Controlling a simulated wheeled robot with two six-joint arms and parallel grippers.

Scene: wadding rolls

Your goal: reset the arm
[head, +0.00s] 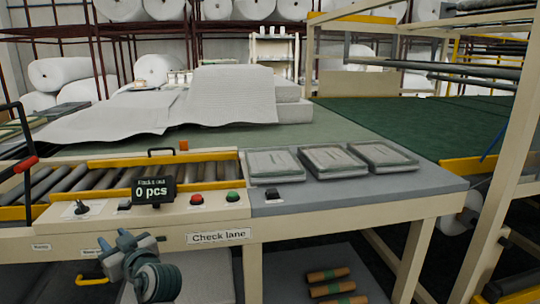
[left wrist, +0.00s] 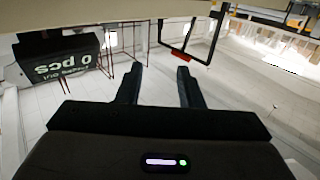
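My left arm (head: 158,282) rises from the bottom edge of the head view, in front of the bench's front panel. Its left gripper (head: 135,243) is below the counter display (head: 153,191) and apart from the bench top. In the left wrist view, the two dark fingers of the left gripper (left wrist: 160,85) stand apart with nothing between them. My right gripper is in neither view.
The "Check lane" bench (head: 335,199) has a roller lane (head: 110,177), a red button (head: 197,199) and a green button (head: 232,197). Flat wrapped packs (head: 334,160) lie on its right part. White wadding sheets (head: 232,95) lie behind. Brown rolls (head: 330,275) lie on a low shelf.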

